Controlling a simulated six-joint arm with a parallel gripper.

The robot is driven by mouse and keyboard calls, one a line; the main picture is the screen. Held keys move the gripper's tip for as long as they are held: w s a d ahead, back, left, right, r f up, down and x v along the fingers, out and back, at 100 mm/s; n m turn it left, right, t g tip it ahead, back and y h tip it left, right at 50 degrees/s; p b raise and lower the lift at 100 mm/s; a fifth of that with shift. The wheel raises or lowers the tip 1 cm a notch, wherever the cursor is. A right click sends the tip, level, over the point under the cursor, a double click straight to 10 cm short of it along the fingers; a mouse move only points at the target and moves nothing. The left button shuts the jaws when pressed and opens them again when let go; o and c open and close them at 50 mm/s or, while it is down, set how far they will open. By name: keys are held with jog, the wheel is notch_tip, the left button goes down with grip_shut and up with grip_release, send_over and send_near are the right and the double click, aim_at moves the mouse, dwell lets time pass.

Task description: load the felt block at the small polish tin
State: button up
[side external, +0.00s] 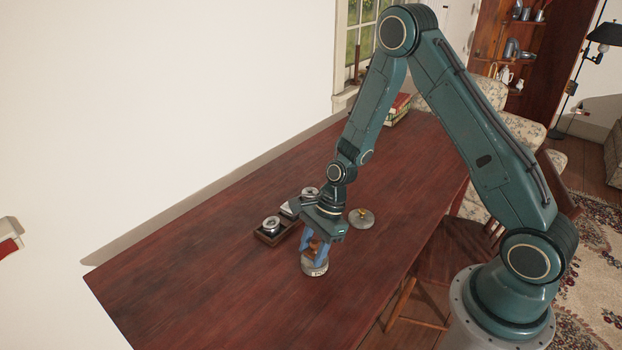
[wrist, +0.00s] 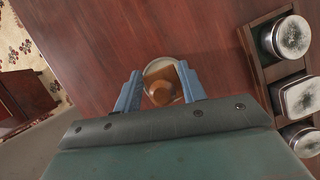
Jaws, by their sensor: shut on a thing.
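The small polish tin (side external: 315,269), pale and round with dark lettering on its side, stands upright on the table. The felt block shows as a brown wooden back with a rounded orange-brown knob (wrist: 160,93). My gripper (side external: 316,247) points down over the tin, its two blue fingers on either side of the knob and shut on it. In the wrist view the block is inside the outline of the tin's pale round rim (wrist: 161,62). The block's underside is hidden, so I cannot tell whether it touches the polish.
A dark wooden tray (side external: 262,237) holding three pewter-coloured pieces is behind my gripper; in the wrist view it lies at the right (wrist: 254,62). A grey disc with a brass knob (side external: 361,218) lies right of my gripper. The near-left table (side external: 190,290) is clear.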

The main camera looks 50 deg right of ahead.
aim_at(316, 243)
jog(key=shift+f, duration=0.6)
dwell(1.7)
jog(key=shift+r, duration=0.15)
jog(key=shift+r, duration=3.45)
